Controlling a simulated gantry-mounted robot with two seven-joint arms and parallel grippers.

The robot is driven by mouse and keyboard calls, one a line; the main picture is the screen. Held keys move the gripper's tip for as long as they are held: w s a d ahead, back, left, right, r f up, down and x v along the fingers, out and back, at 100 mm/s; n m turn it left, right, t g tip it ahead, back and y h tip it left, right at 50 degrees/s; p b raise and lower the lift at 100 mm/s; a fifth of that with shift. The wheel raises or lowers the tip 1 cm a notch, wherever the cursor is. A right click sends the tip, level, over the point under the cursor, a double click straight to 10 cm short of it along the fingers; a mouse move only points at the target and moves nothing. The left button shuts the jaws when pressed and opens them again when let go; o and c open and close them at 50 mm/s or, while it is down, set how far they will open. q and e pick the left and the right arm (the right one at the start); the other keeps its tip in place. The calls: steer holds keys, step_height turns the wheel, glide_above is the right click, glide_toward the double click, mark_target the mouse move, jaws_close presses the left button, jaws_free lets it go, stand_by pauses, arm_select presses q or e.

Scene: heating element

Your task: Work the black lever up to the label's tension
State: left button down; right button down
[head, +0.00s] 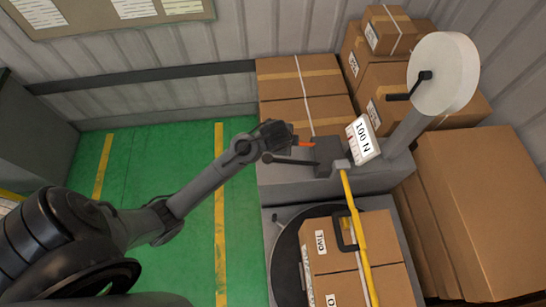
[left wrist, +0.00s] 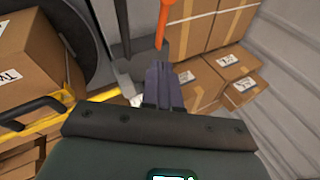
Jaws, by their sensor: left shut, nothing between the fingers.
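The black lever (head: 290,160) sticks out to the left from the grey tensioner block (head: 328,152), below an orange lever (head: 303,144). My left gripper (head: 283,135) is shut and empty, just above the black lever and close to the orange one. In the left wrist view, the closed fingers (left wrist: 157,84) point towards the orange lever (left wrist: 162,22), and the black lever (left wrist: 123,28) lies to their left. Whether the fingers touch either lever is unclear. The label (head: 363,138) reads 100 N and stands tilted on the machine. My right gripper is out of view.
A yellow strap (head: 352,215) runs over a carton (head: 380,240) with a black handle (head: 347,236) on it. A white reel (head: 443,73) with a black crank (head: 411,87) stands behind. Stacked cartons (head: 480,210) fill the right. Green floor (head: 160,170) is open at left.

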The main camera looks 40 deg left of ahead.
arm_select(q)
steer(key=shift+f, duration=0.15)
steer(key=b, duration=0.7)
glide_above(275, 161)
steer(key=w+d, duration=0.1)
step_height(275, 161, down, 6)
steer(key=shift+w+r, duration=0.1)
steer(key=shift+a, duration=0.1)
steer(key=shift+s+a+f, duration=0.15)
steer(key=shift+s+f, duration=0.1)
steer(key=shift+f, duration=0.25)
steer(key=shift+s+a+f, duration=0.1)
steer(key=shift+s+f, duration=0.1)
steer(key=shift+f, duration=0.3)
stand_by(0.4)
steer(key=shift+s+a+f, duration=0.1)
steer(key=shift+s+f, duration=0.05)
steer(key=shift+f, duration=0.25)
